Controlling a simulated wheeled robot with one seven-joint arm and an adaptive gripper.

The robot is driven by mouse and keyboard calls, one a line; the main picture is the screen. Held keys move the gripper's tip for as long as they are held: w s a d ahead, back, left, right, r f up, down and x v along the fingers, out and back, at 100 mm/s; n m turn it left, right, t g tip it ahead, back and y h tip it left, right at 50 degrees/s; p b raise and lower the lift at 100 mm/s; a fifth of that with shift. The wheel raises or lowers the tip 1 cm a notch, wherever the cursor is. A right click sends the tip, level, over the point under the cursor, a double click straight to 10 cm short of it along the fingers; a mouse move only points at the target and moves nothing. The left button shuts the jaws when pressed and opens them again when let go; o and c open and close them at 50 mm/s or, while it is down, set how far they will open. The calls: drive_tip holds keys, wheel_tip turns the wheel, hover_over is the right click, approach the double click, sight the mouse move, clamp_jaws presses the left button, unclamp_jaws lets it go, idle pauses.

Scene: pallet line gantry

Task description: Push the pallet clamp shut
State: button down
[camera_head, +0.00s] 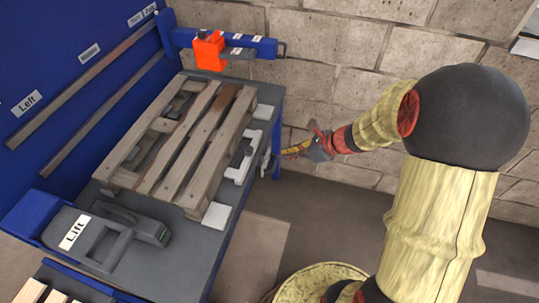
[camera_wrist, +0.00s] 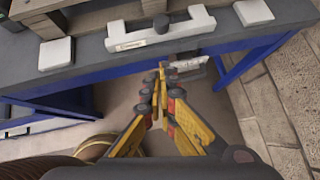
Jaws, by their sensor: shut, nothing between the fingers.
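The pallet clamp (camera_head: 239,163) is a white bar with a dark part on it, on the right side of the grey table beside the pallet. In the wrist view its white bar (camera_wrist: 160,34) carries a small label. A light grey handle (camera_wrist: 189,66) sticks out below the table edge near it. The wooden pallet (camera_head: 170,165) lies on the table. My gripper (camera_head: 284,152) is shut and empty, just off the table's right edge. In the wrist view its fingertips (camera_wrist: 162,72) are at the handle's left end; I cannot tell whether they touch.
White pads (camera_head: 217,215) sit on the table on either side of the clamp. An orange block (camera_head: 209,50) is on a blue beam (camera_head: 262,47) at the back. A grey "Lift" unit (camera_head: 100,238) is at the front left. A brick wall (camera_head: 335,60) stands behind; the floor right of the table is free.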

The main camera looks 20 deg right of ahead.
sight(249, 153)
drive_tip(key=shift+w+a+r+b+x, duration=0.3)
drive_tip(key=shift+b+x, duration=0.55)
drive_tip(key=shift+x, duration=1.25)
drive_tip(key=shift+w+a+r+b+x, duration=0.3)
drive_tip(key=shift+b+x, duration=0.55)
drive_tip(key=shift+x, duration=1.25)
drive_tip(key=shift+w+a+r+b+x, duration=0.15)
drive_tip(key=shift+r+b+x, duration=0.5)
drive_tip(key=shift+x, duration=1.45)
drive_tip(key=shift+f, duration=0.2)
drive_tip(key=w+a, duration=0.2)
drive_tip(key=a, duration=0.1)
drive_tip(key=shift+w+a, duration=0.35)
drive_tip(key=shift+d, duration=0.1)
